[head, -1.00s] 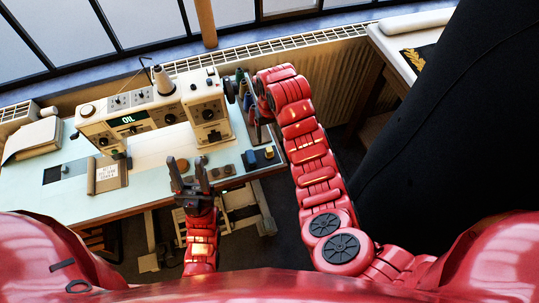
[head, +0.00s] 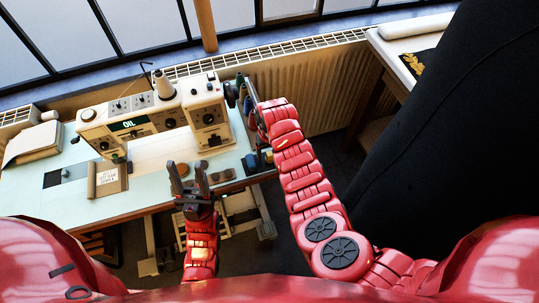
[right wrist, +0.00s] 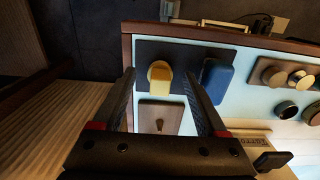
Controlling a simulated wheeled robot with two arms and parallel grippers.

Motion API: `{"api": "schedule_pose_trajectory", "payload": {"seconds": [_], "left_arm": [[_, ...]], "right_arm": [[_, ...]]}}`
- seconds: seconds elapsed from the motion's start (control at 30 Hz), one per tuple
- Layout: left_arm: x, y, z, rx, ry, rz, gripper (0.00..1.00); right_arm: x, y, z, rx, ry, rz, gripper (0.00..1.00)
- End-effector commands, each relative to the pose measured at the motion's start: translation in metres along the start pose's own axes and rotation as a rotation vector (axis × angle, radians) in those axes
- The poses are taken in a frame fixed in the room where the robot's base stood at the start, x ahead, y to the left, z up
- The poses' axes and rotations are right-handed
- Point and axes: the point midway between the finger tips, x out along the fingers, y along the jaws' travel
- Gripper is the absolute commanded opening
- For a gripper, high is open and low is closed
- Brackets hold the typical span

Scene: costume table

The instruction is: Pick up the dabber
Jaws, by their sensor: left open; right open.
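A small yellow piece with a rounded top, which looks like the dabber (right wrist: 160,76), stands on a dark mat (right wrist: 190,53) near the table edge. In the right wrist view it lies between the fingertips of my right gripper (right wrist: 160,78), which is open and empty; I cannot tell the height gap. A blue block (right wrist: 216,80) is on the mat just right of the right finger. In the head view my right gripper (head: 253,112) is over the table's right end, partly hidden by its own arm. My left gripper (head: 189,173) is open and empty at the front edge.
A wooden plate with a small knob (right wrist: 158,118) lies beside the mat, between the fingers in the wrist view. Several round brown and dark pieces (right wrist: 285,75) sit to the right. The sewing machine (head: 158,116) stands left of my right arm.

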Motion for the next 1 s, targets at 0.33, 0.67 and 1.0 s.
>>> {"api": "schedule_pose_trajectory", "payload": {"seconds": [0.33, 0.67, 1.0], "left_arm": [[0.001, 0.0, -0.0001, 0.0, 0.0, 0.0, 0.5], [0.001, -0.0001, -0.0001, 0.0, 0.0, 0.0, 0.5], [0.001, -0.0001, -0.0001, 0.0, 0.0, 0.0, 0.5]], "right_arm": [[0.0047, 0.0001, 0.0003, 0.0, 0.001, 0.001, 0.75], [0.0044, 0.0001, 0.0003, 0.0, 0.001, 0.001, 0.16], [0.0043, 0.0001, 0.0003, 0.0, 0.001, 0.001, 0.0]]}}
